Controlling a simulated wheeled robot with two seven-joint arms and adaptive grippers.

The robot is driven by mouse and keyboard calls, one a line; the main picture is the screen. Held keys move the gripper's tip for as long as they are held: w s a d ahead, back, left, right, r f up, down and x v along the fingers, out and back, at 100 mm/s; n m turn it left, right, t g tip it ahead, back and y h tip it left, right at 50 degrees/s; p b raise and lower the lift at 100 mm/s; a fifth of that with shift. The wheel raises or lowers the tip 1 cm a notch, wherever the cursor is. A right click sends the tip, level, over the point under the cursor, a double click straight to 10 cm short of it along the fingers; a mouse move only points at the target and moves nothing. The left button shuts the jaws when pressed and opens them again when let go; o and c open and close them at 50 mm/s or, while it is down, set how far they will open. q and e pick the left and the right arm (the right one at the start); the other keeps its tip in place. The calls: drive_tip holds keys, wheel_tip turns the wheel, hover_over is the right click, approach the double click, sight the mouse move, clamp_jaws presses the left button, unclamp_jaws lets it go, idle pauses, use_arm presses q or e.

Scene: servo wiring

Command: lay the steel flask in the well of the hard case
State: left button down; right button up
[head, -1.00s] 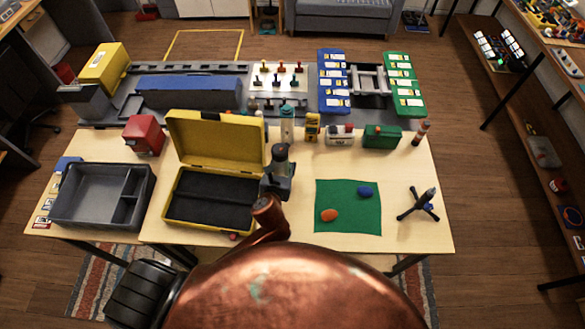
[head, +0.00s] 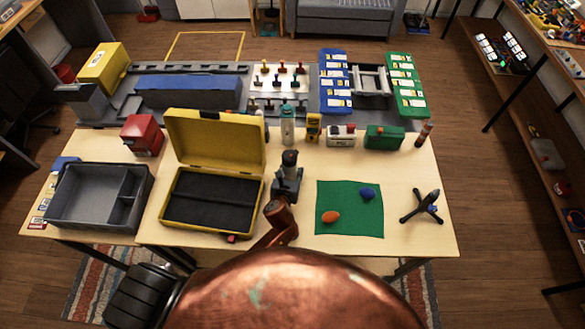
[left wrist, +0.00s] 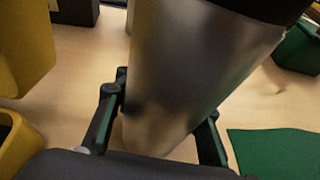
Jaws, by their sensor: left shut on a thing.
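The steel flask (head: 290,157) is a smooth metal cylinder with a black top. My left gripper (head: 287,188) is shut on it just right of the hard case. In the left wrist view the flask (left wrist: 190,70) stands between the two fingers (left wrist: 160,125), tilted in the picture. I cannot tell whether its base touches the table. The yellow hard case (head: 168,218) lies open, lid raised at the back, with an empty dark padded well (head: 210,202). Part of the case's yellow edge (left wrist: 20,45) shows in the left wrist view. My right gripper is not in view.
A green mat (head: 350,215) with an orange and a blue piece lies right of the flask, with a small black tripod (head: 424,206) beyond it. A grey divided tray (head: 90,195) is left of the case. A bottle (head: 287,128) and several items stand behind.

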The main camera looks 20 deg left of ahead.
sight(290, 171)
use_arm(q)
drive_tip(key=c, duration=2)
unclamp_jaws()
drive_tip(key=shift+f, duration=0.1)
drive_tip(key=shift+c, duration=0.2)
drive_tip(key=o, duration=0.8)
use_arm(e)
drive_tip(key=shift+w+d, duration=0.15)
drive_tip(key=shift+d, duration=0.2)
use_arm(q)
drive_tip(key=shift+r, duration=0.2)
drive_tip(key=p+v, duration=0.1)
drive_tip(key=v, duration=1.1)
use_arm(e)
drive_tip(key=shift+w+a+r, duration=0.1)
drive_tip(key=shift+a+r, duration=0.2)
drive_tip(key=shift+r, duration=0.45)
use_arm(q)
drive_tip(key=shift+f, duration=0.1)
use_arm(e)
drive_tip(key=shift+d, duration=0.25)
